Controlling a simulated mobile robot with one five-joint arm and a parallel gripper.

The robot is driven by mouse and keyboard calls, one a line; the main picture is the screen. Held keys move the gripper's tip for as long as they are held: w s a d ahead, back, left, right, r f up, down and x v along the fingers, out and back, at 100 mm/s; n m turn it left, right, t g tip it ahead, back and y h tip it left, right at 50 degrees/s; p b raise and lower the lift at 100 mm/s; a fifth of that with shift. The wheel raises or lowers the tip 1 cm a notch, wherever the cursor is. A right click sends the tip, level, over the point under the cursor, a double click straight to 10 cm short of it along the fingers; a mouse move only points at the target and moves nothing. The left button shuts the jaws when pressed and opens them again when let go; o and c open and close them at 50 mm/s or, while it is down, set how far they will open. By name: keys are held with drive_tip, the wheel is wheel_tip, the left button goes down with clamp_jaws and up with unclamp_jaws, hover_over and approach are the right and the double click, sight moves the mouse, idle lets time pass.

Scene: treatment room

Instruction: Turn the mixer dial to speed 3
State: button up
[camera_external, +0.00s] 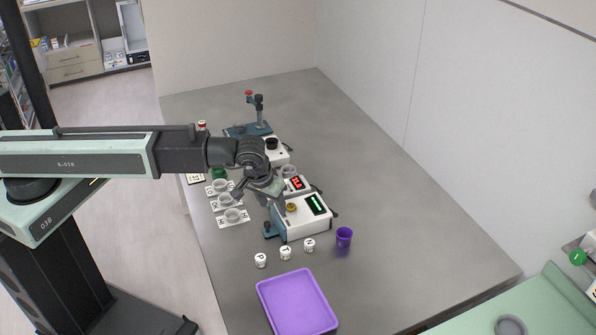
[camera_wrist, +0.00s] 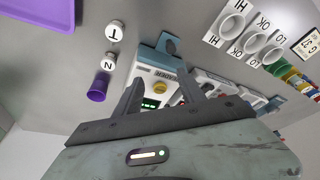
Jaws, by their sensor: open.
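A white device (camera_external: 306,224) with a teal end piece, a yellow dial (camera_external: 291,207) and a lit green display (camera_external: 316,203) stands on the grey table. My gripper (camera_external: 272,199) is open and empty, pointing down beside the dial. Whether a finger touches the device is unclear.
A device with a red display (camera_external: 297,183) sits close behind. White labelled holders with cups (camera_external: 233,216) lie left. Small lettered white pieces (camera_external: 285,252), a purple cup (camera_external: 344,237) and a purple tray (camera_external: 297,304) are in front. The table's right side is clear.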

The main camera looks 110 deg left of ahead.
drive_tip(key=s+a+n+g, duration=0.1)
drive_tip(key=s+a+n, duration=0.2)
drive_tip(key=s+a, duration=0.9)
drive_tip(key=s+a+n+g, duration=0.1)
drive_tip(key=s+a+n, duration=0.2)
drive_tip(key=s+a, duration=0.85)
drive_tip(key=w+a+f+b, duration=0.1)
drive_tip(key=a+f+b, duration=0.3)
drive_tip(key=w+a+f+b, duration=0.1)
drive_tip(key=a+f+b, duration=0.1)
drive_tip(key=shift+w+f+b, duration=0.15)
drive_tip(key=shift+w+b, duration=0.15)
drive_tip(key=shift+b, duration=0.1)
drive_tip(key=shift+s+a+f+b, duration=0.1)
drive_tip(key=shift+a+f+b, duration=0.15)
drive_tip(key=shift+f+b, duration=0.05)
drive_tip(key=shift+r, duration=0.1)
clamp_jaws()
